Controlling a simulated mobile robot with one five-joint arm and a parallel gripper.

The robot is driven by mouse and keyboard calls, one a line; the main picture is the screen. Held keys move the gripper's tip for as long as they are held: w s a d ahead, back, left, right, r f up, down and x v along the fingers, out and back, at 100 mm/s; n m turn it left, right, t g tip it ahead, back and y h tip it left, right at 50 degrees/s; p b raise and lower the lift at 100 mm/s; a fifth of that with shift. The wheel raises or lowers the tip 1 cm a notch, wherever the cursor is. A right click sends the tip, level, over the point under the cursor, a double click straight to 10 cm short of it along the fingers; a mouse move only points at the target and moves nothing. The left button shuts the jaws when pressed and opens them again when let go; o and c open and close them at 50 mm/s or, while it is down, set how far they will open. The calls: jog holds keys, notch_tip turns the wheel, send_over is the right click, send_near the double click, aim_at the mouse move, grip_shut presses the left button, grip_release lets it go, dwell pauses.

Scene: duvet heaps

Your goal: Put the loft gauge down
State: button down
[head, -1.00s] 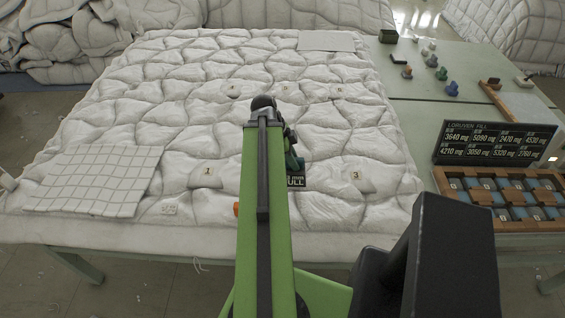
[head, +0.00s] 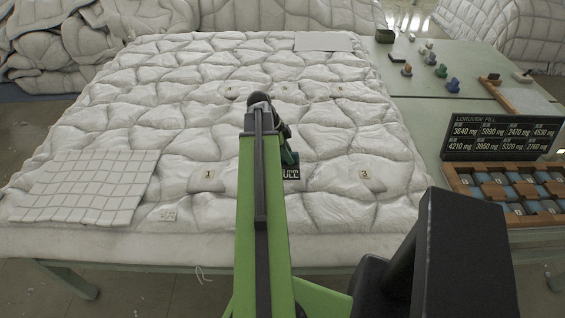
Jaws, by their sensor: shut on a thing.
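The green arm reaches forward over the white quilted duvet (head: 330,215). My gripper (head: 289,148) is at its far end, mostly hidden behind the dark wrist. A dark green part and a small black plate with white letters ending in "ULL" show just right of the arm. I take this as the loft gauge (head: 291,172), with my gripper shut on it. Its left part is hidden by the arm. It is between number tags 1 (head: 207,173) and 3 (head: 364,173). I cannot tell whether it touches the duvet.
A gridded white sheet (head: 85,187) lies at the duvet's left, a plain pale card (head: 323,41) at its far edge. On the right, a green table (head: 420,115) holds a black number board (head: 502,137), a wooden compartment tray (head: 460,181) and several small coloured pieces.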

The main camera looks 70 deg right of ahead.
jog(key=f+b, duration=0.3)
jog(key=f, duration=0.1)
jog(key=shift+w+f, duration=0.1)
jog(key=shift+w, duration=0.2)
jog(key=shift+r, duration=0.25)
jog(key=shift+w+a+f, duration=0.1)
jog(key=shift+w+f, duration=0.05)
jog(key=shift+f, duration=0.05)
jog(key=c, duration=1.3)
grip_release()
jog(key=shift+o, duration=0.2)
jog(key=shift+r, duration=0.1)
jog(key=p+v, duration=1.1)
jog(key=v, duration=0.1)
jog(key=shift+r, duration=0.15)
